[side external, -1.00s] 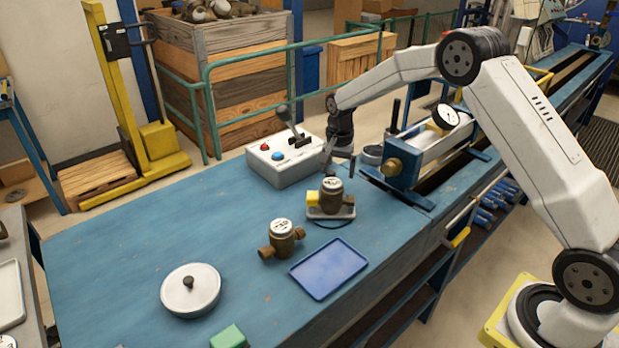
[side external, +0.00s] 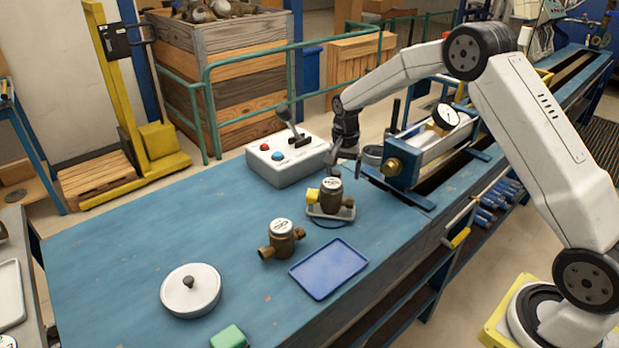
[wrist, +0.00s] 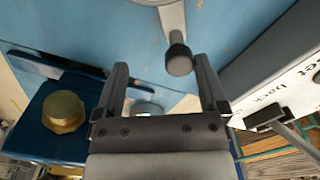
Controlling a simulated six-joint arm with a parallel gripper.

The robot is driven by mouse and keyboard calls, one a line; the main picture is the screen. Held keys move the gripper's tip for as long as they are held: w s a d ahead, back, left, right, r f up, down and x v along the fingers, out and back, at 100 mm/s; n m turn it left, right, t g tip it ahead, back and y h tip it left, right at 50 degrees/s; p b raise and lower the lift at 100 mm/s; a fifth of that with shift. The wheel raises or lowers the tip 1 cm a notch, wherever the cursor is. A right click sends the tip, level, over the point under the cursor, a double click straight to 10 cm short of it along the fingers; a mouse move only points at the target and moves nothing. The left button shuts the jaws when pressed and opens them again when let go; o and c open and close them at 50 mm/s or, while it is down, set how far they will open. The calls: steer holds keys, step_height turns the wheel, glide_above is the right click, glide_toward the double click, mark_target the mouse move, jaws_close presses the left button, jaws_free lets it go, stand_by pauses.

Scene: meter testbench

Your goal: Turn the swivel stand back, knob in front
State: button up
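A grey stand (side external: 342,214) sits on the blue bench and bears a brass meter (side external: 330,193) with a yellow part at its left. I take it for the swivel stand. In the wrist view, the edge of a grey part (wrist: 172,15) shows at the top, with a black knob (wrist: 178,60) projecting from it toward my gripper. My gripper (side external: 346,165) is just behind the meter. In the wrist view my gripper (wrist: 160,66) is open, the knob nearer the right finger. Contact cannot be told. In the side view the knob is not clearly visible.
A control box (side external: 285,163) with red and blue buttons and a lever stands left of my gripper. A blue clamp with a brass knob (side external: 392,167) is at the right. In front are another brass meter (side external: 281,240), a blue tray (side external: 328,268) and a white lidded dish (side external: 190,288).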

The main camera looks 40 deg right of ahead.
steer(key=shift+s, duration=0.15)
steer(key=shift+s+d, duration=0.25)
steer(key=shift+s, duration=0.45)
steer(key=shift+s+d, duration=0.15)
steer(key=shift+s, duration=0.2)
steer(key=shift+o, duration=0.6)
steer(key=shift+r, duration=0.1)
